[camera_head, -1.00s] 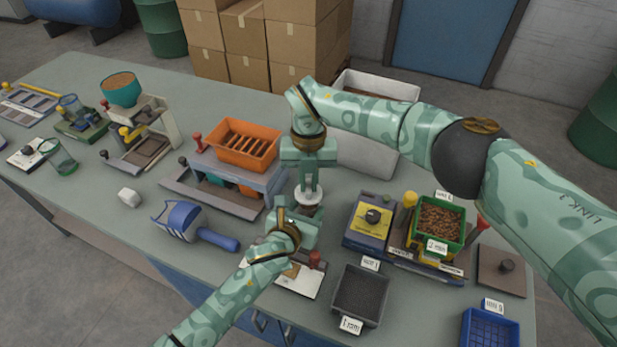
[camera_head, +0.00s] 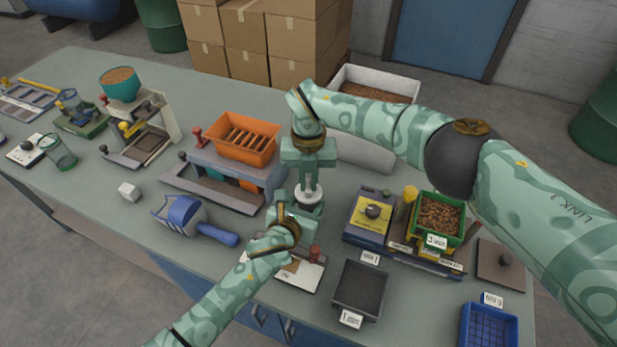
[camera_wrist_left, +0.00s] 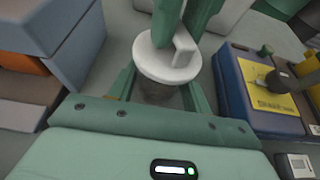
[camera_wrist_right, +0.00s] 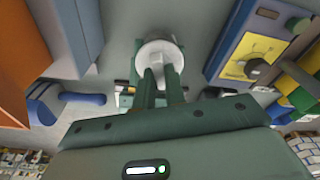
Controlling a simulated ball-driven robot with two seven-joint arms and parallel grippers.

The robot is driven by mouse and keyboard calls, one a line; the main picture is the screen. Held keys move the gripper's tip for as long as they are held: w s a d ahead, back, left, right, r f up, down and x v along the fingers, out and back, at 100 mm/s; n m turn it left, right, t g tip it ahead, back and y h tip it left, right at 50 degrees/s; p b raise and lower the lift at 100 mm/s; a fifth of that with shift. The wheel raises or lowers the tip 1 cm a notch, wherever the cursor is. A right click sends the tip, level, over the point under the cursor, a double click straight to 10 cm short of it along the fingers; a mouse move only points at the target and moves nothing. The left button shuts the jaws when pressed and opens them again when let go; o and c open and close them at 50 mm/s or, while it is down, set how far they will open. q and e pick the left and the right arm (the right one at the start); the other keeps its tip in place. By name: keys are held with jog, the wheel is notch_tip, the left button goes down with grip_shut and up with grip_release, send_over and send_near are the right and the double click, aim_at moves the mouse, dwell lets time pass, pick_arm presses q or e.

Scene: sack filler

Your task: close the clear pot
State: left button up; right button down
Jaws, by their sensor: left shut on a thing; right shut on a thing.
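The clear pot (camera_wrist_left: 158,94) stands upright between the fingers of my left gripper (camera_wrist_left: 160,88), which is shut on it; little of its wall shows. The round white lid (camera_head: 308,196) with an upright handle is directly over the pot's mouth, and it also shows in the left wrist view (camera_wrist_left: 165,66). My right gripper (camera_head: 309,183) comes down from above, shut on the lid's handle, as the right wrist view shows (camera_wrist_right: 160,76). The lid looks level and on or very close to the rim; I cannot tell whether it is fully seated.
An orange tray (camera_head: 245,139) on a grey-blue stand is to the left, with a blue scoop (camera_head: 185,219) in front. A yellow-topped blue box (camera_head: 371,216) stands close on the right. A dark sieve tray (camera_head: 361,288) is at the front. A white bin (camera_head: 372,85) stands behind.

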jog(key=shift+f, duration=0.35)
jog(key=c, duration=1.4)
grip_release()
jog(key=r, duration=0.4)
jog(key=w+r, duration=0.1)
jog(key=r, duration=0.6)
jog(key=shift+w+r, duration=0.25)
jog(key=shift+r, duration=0.15)
pick_arm(q)
jog(key=o, duration=1.4)
jog(key=shift+o, duration=0.2)
